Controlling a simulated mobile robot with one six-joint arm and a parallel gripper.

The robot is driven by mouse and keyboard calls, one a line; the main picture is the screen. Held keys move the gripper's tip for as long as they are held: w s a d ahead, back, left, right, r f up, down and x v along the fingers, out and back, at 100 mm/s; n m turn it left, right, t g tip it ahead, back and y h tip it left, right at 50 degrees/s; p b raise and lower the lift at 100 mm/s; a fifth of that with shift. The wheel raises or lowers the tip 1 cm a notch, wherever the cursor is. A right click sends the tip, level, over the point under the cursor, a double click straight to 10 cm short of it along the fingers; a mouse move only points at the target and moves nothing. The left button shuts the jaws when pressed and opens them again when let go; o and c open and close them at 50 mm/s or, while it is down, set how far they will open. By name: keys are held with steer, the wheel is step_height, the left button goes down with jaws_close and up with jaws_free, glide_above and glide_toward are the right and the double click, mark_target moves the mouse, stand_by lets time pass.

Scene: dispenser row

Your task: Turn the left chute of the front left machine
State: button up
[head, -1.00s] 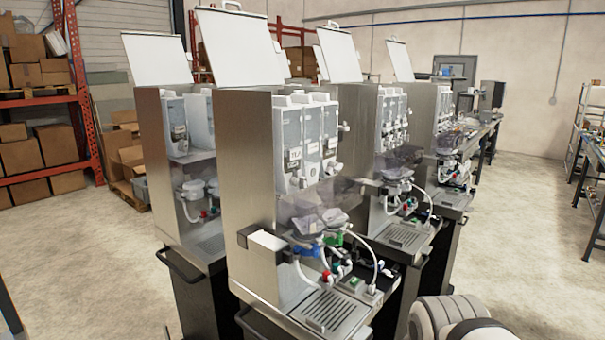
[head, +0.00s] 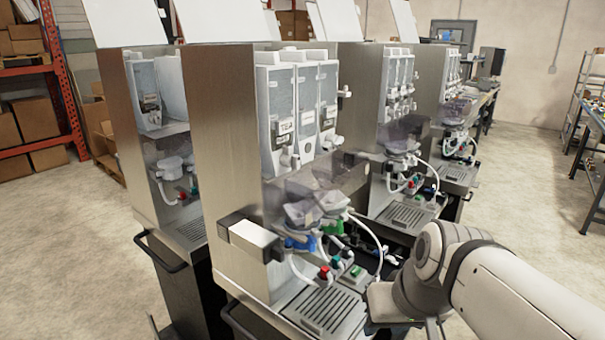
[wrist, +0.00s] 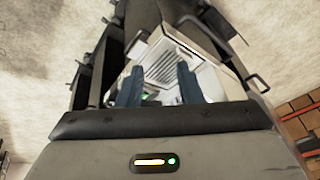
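The nearest machine (head: 235,140) stands in the middle of the head view, with several clear canisters with white outlets at its upper front. Its left chute (head: 290,158) is a white spout low on the leftmost canister. Another white chute (head: 331,141) is to its right. My gripper shows in the wrist view (wrist: 159,82) with two dark blue fingers apart and nothing seen between them. Beyond them is a machine's drip grille (wrist: 168,62). In the head view my arm is at lower right, by the drip tray and well below the chutes; the fingertips are hidden there.
Below the canisters are mixing bowls (head: 303,213), white hoses and a drip tray (head: 325,312). A white box (head: 252,238) juts from the machine's side. Another machine (head: 160,140) stands at left, more behind at right. Open floor lies at right.

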steer(key=w+a+n+t+y+b, duration=0.1)
steer(key=w+a+n+y+b, duration=0.1)
steer(key=w+a+y+b, duration=0.25)
steer(key=n+t+y+b, duration=0.6)
steer(key=n+y+b, duration=0.2)
steer(key=b, duration=0.3)
glide_toward(299, 162)
steer(key=p+x, duration=0.1)
steer(key=x, duration=0.7)
steer(key=shift+w+a+p, duration=0.15)
steer(key=shift+p, duration=0.25)
